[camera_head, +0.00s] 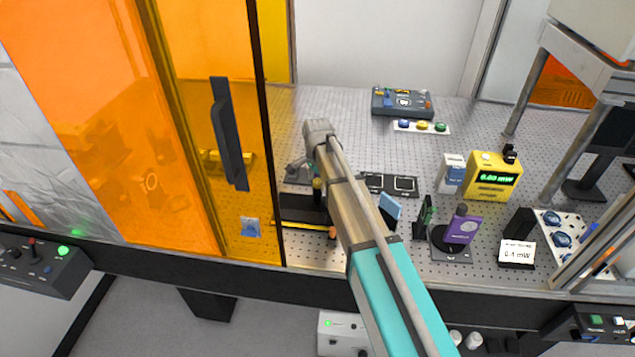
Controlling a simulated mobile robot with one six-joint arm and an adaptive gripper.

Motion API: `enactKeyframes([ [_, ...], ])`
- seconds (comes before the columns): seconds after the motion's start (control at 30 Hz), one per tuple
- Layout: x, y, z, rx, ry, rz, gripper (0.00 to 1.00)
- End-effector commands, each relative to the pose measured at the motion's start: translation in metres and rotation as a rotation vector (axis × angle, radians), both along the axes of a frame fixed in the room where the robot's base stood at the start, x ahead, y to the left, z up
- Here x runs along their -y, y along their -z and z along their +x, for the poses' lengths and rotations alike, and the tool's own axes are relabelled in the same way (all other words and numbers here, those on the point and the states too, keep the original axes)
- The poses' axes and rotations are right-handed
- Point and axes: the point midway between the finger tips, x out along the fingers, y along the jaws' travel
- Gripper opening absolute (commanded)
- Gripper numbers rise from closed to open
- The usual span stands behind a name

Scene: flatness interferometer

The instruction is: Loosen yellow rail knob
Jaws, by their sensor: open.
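My arm reaches up from the bottom edge and bends at its far end. I cannot tell whether the gripper touches the knob.
An orange door panel (130,130) with a dark handle (229,135) stands close on the left.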

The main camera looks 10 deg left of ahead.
Motion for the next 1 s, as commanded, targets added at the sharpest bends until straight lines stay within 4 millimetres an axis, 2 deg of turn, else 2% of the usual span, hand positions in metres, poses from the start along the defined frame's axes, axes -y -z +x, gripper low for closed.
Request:
enactKeyframes([
  [0.13, 0.0, -0.0002, 0.0, 0.0, 0.0, 0.0, 0.75],
  [0.53, 0.0, -0.0001, 0.0, 0.0, 0.0, 0.0, 0.0],
  [1.0, 0.0001, -0.0001, -0.0001, 0.0, -0.065, 0.0, 0.0],
])
